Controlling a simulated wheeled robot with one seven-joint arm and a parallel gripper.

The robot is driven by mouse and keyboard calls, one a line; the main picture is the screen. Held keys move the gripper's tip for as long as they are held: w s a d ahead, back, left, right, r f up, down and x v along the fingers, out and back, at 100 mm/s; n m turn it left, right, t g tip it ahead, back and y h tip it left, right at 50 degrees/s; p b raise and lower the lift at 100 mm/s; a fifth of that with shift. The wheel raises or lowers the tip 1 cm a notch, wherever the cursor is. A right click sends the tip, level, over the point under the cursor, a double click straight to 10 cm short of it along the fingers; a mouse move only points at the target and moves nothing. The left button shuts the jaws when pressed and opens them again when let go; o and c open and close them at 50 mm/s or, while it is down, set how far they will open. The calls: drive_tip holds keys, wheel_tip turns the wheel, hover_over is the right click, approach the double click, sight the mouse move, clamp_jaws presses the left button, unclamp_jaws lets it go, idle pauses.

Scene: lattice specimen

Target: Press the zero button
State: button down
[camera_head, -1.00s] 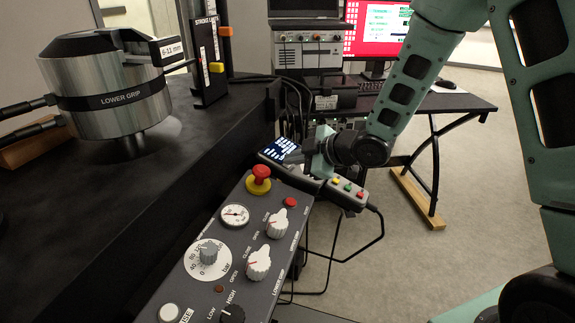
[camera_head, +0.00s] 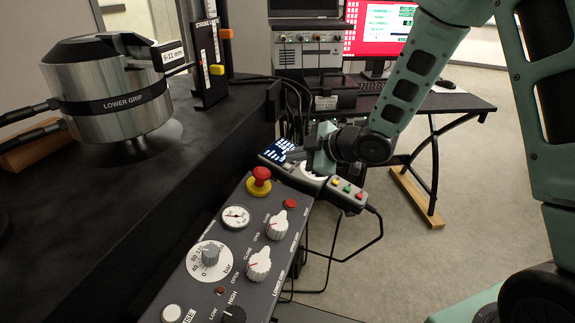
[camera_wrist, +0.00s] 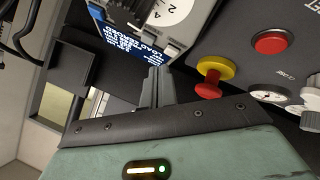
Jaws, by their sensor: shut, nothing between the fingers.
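A handset with a lit blue-and-white display (camera_head: 277,151) lies beyond the top end of the grey control panel. Its far part carries yellow, green and red buttons (camera_head: 348,188). In the wrist view the display (camera_wrist: 128,44) shows text that appears to read "LOAD ZEROED", beside a white dial (camera_wrist: 172,8) and small grey keys. I cannot tell which key is the zero button. My gripper (camera_head: 296,155) is over the handset, pointing at the display side. Its fingers (camera_wrist: 158,76) are shut and empty, with tips close to the display's lower edge; contact cannot be told.
The grey control panel (camera_head: 205,292) carries a red mushroom knob on a yellow collar (camera_head: 260,178), a red button (camera_head: 290,204), gauges and white knobs. A black bench with a metal lower grip (camera_head: 110,95) stands left. A desk with a red-screened monitor (camera_head: 378,30) stands behind.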

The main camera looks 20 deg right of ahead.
drive_tip(key=r+p, duration=0.2)
drive_tip(key=r, duration=0.1)
drive_tip(key=d+r+p, duration=0.1)
drive_tip(key=p, duration=0.1)
drive_tip(key=shift+s+r, duration=0.35)
drive_tip(key=shift+r, duration=0.05)
idle(2.2)
